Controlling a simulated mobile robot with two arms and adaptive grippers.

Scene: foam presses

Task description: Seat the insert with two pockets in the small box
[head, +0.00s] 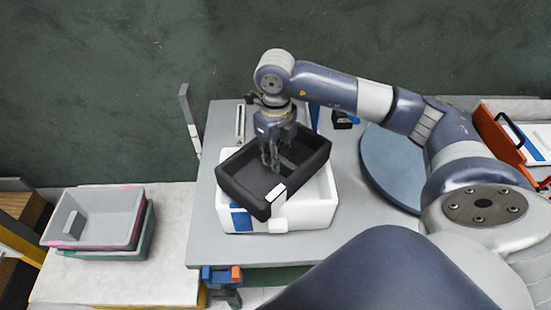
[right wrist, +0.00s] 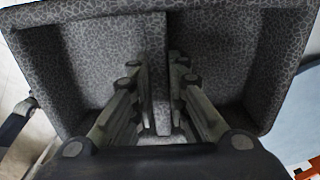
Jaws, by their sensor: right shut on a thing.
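The black foam insert with two pockets (head: 242,184) is tilted over the white small box (head: 310,214), turned relative to it. Its near left corner sticks out past the box's rim, and I cannot tell whether the two touch. My right gripper (head: 271,160) is shut on the wall between the pockets. In the right wrist view the fingers (right wrist: 160,105) stand on both sides of that dividing wall, with a pocket (right wrist: 85,60) on each side. The box's inside is mostly hidden under the insert. My left gripper is not in view.
The box stands on a grey table (head: 215,245). A round blue-grey disc (head: 385,170) lies to its right. Stacked grey bins (head: 95,215) sit on a lower white surface at left. An orange-edged holder (head: 500,140) stands at far right. A thin upright post (head: 190,120) rises at the table's left edge.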

